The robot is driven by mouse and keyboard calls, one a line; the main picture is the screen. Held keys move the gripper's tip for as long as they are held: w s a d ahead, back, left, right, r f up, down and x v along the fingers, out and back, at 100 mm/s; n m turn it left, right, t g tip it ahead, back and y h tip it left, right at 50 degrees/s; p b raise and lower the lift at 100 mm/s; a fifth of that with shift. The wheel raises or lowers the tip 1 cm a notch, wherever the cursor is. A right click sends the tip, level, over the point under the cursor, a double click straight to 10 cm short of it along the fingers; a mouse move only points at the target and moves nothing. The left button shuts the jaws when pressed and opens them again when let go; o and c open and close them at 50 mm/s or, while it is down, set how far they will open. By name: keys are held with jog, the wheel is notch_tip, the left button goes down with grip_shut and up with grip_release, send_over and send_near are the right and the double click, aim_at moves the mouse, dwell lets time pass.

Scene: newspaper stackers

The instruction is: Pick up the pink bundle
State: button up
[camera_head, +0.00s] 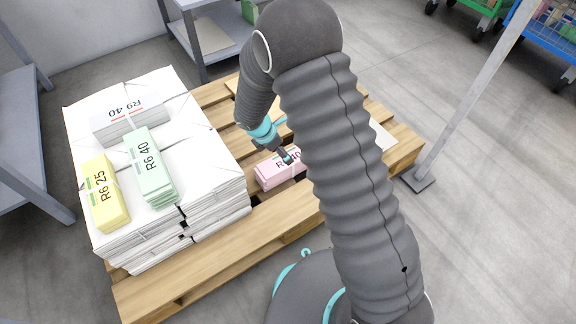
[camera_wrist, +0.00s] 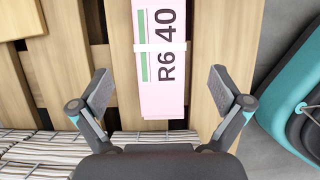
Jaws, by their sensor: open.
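The pink bundle (camera_head: 273,172) lies flat on the wooden pallet, to the right of the white paper stacks, partly hidden behind my arm in the head view. In the wrist view the pink bundle (camera_wrist: 158,88) is long, printed "R6 40" with a green stripe and bound by a white strap. My gripper (camera_head: 288,158) is at the bundle in the head view. In the wrist view my gripper (camera_wrist: 162,85) is open, with one finger on each side of the bundle and clear gaps between. Nothing is held.
The pallet (camera_head: 215,270) has slats with gaps. White paper stacks (camera_head: 205,160) stand on its left, carrying a yellow bundle (camera_head: 104,193), a green bundle (camera_head: 150,167) and a white bundle (camera_head: 130,118). A metal post (camera_head: 475,90) stands at right. Grey shelving (camera_head: 20,130) stands at left.

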notch_tip(320, 180, down, 2)
jog(key=shift+w+f, duration=0.1)
jog(key=shift+f, duration=0.05)
jog(key=shift+b+x, duration=0.8)
jog(key=shift+x, duration=2.6)
jog(key=c, duration=1.9)
